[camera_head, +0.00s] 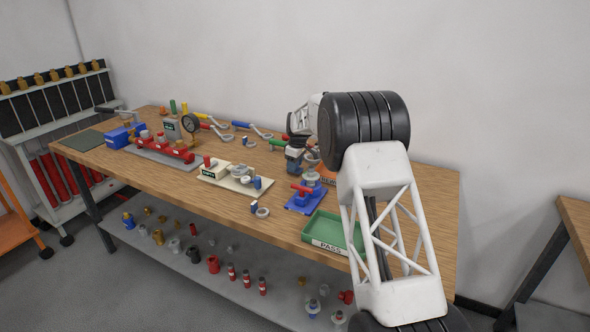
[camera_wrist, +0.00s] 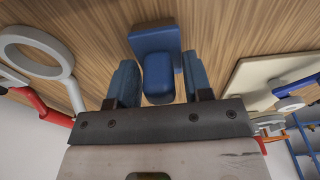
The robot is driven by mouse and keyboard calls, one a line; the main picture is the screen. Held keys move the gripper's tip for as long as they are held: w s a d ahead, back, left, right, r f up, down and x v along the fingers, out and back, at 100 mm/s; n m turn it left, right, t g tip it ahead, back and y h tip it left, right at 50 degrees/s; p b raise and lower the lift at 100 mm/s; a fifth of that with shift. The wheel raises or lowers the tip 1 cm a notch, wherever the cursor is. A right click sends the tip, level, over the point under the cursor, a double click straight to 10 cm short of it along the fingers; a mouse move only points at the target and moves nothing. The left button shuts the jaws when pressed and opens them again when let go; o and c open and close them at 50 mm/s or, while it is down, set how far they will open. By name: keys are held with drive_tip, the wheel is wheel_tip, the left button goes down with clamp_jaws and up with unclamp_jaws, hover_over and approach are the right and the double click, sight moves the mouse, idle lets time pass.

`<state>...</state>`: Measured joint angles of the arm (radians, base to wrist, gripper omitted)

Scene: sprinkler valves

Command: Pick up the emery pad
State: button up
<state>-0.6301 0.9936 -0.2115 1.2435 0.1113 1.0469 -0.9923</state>
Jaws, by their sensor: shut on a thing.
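A blue block with a rounded grip, which I take to be the emery pad (camera_wrist: 154,39), is at the top centre of the wrist view. Its grip stands between the two blue-grey fingers of my gripper (camera_wrist: 158,65), which is shut on it. The pad is over the wooden bench top; I cannot tell whether it touches the wood. In the head view my gripper (camera_head: 296,155) is over the back middle of the bench, and I cannot make out the pad there.
A grey ring tool (camera_wrist: 38,50) with a red handle lies left in the wrist view, a cream board (camera_wrist: 258,78) right. On the bench (camera_head: 395,175) are a green PASS tray (camera_head: 334,244), a blue valve stand (camera_head: 305,203) and a red manifold (camera_head: 163,149). The bench's front strip is mostly clear.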

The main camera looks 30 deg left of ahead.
drive_tip(key=shift+r, duration=0.2)
drive_tip(key=shift+r, duration=4.85)
drive_tip(key=o, duration=0.3)
drive_tip(key=c, duration=0.4)
drive_tip(key=shift+o, duration=0.2)
